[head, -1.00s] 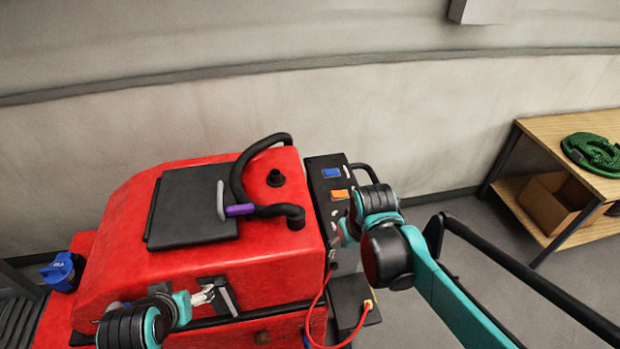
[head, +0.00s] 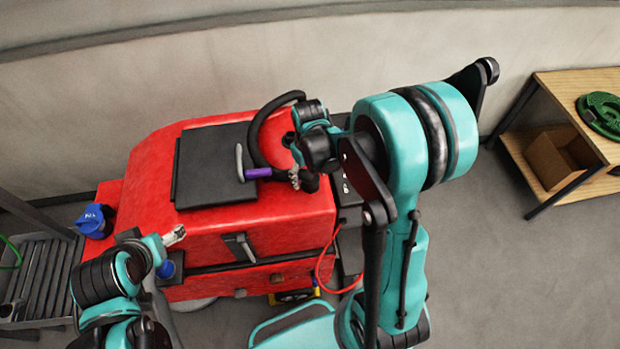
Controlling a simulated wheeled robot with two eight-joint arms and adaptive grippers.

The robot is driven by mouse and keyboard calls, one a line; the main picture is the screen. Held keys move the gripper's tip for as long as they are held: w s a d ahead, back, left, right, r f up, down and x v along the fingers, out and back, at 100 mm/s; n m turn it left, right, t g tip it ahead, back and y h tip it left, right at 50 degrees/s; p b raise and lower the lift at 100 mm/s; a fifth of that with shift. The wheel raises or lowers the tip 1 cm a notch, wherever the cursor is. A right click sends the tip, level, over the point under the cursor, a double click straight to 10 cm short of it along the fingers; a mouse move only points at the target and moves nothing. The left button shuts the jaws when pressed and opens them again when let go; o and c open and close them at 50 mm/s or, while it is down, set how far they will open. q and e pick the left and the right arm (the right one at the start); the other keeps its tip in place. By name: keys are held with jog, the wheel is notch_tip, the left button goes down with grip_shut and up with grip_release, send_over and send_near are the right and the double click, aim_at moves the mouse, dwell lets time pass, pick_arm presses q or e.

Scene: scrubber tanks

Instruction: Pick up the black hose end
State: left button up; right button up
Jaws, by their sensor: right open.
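The black hose (head: 257,130) arches over the top of the red scrubber tank (head: 215,230). A purple-collared black hose end (head: 259,173) lies on the tank's top beside the black lid (head: 207,190). My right gripper (head: 294,178) is open, pointing down at the black elbow just right of the purple collar. Its fingers partly cover the elbow, and I cannot tell whether they touch it. My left gripper (head: 174,236) hangs in front of the tank's left side, apart from the hose; its jaw opening is unclear.
A blue cap (head: 94,222) sits at the tank's left. A red cable (head: 322,268) hangs at the right side. A wooden shelf (head: 575,88) with a green coiled hose (head: 604,113) and a cardboard box (head: 556,157) stands at the right. My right arm hides the control panel area.

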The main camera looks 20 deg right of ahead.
aim_at(309, 177)
jog(key=shift+f, duration=0.7)
jog(key=shift+s, duration=0.1)
jog(key=c, duration=1.4)
jog(key=shift+r, duration=0.15)
jog(key=shift+r, duration=0.6)
notch_tip(309, 177, up, 3)
jog(key=shift+s+r, duration=0.1)
jog(key=shift+s, duration=0.05)
jog(key=shift+s+a+r+p, duration=0.5)
jog(key=shift+s+a+r, duration=0.4)
jog(key=shift+s+r, duration=0.75)
jog(key=shift+s+a+r+p, duration=0.5)
jog(key=shift+s+a+r, duration=0.4)
jog(key=shift+s+r, duration=0.7)
jog(key=shift+s+a+r+p, duration=0.5)
jog(key=shift+s+a+r, duration=0.4)
jog(key=shift+s+r, duration=0.75)
